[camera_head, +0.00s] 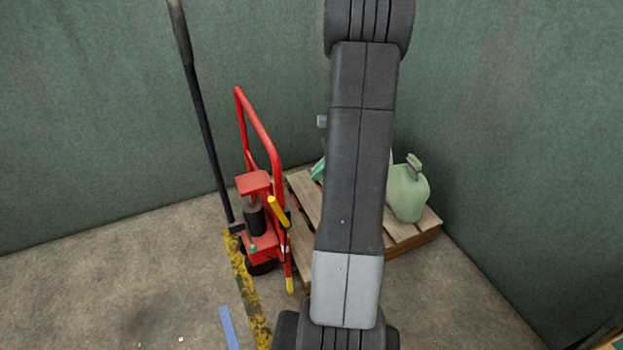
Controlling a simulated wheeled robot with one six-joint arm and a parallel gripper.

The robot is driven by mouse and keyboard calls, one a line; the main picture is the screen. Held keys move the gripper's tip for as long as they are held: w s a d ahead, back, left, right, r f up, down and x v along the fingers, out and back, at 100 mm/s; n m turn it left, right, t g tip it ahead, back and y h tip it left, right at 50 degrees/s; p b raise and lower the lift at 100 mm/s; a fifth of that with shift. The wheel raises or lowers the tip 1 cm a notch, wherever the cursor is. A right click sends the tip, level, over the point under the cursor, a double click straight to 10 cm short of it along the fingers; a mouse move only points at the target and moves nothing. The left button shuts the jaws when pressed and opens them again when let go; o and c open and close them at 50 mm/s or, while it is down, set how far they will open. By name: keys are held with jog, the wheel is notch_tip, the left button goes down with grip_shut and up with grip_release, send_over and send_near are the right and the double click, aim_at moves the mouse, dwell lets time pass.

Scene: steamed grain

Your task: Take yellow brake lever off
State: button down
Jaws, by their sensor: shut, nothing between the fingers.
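A yellow lever (278,211) sits on the right side of a red wheeled hand truck or jack (262,246), tilted with its upper end to the left. It looks attached to the red frame, though its joint is too small to make out. A second, smaller yellow piece (290,285) shows at the lower end of a red bar. My dark arm link crosses the picture just right of the cart, from top to bottom. My gripper is not in view; the fingertips do not show.
A wooden pallet (413,241) stands behind my arm, bearing a pale green jug (408,190) and another green item partly hidden. A long black handle (205,125) rises left of the cart. Green walls enclose the corner. Floor at left is mostly clear, with yellow-black tape (241,270).

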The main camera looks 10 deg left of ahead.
jog(key=shift+r, duration=0.15)
jog(key=b, duration=0.2)
jog(key=w+d+f+b, duration=0.1)
jog(key=b, duration=0.2)
jog(key=shift+w+d+f, duration=0.1)
jog(key=shift+d+f, duration=0.1)
jog(key=shift+f, duration=0.05)
jog(key=shift+r, duration=0.1)
jog(key=b, duration=0.2)
send_near(279, 212)
notch_tip(279, 212, down, 4)
jog(key=w, duration=0.2)
jog(key=s+a, duration=0.1)
jog(key=s+a+f+b, duration=0.1)
jog(key=a, duration=0.1)
jog(key=shift+a, duration=0.1)
